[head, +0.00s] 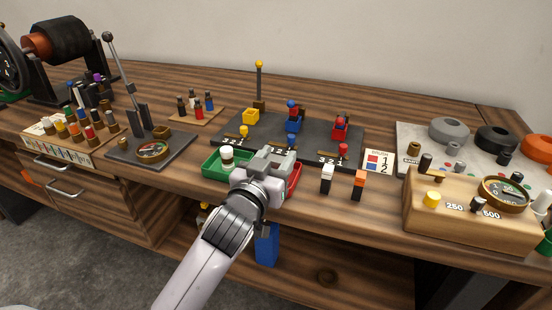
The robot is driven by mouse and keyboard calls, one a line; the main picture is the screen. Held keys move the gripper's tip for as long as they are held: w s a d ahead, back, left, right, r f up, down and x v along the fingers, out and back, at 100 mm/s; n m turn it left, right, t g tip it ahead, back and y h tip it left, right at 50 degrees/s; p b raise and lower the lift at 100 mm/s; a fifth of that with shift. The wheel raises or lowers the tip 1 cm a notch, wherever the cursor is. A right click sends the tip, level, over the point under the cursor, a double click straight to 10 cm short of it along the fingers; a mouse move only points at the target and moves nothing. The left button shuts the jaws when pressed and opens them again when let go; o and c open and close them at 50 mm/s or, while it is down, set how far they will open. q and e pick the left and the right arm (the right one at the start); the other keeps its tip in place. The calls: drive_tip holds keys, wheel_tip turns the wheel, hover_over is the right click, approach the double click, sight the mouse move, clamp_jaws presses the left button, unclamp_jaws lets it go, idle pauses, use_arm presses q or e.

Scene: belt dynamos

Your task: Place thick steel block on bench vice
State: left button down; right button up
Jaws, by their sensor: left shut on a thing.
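My left gripper (274,160) reaches in from the bottom over the front of the bench, above a green tray (212,168) and a red tray (295,180). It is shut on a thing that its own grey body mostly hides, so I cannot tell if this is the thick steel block. I cannot pick out a steel block elsewhere. No clear bench vice shows. A blue part (267,244) stands below the bench's front edge, partly behind my arm, and I cannot tell what it belongs to.
A dark board (320,155) with numbered stations and small coloured parts lies behind my gripper. Two small upright pieces, white-topped (326,179) and orange-topped (358,185), stand to its right. A wooden meter box (470,215) fills the right front. A dark lever plate (165,160) lies left.

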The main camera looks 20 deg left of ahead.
use_arm(q)
drive_tip(key=shift+f, duration=0.1)
drive_tip(key=c, duration=0.5)
unclamp_jaws()
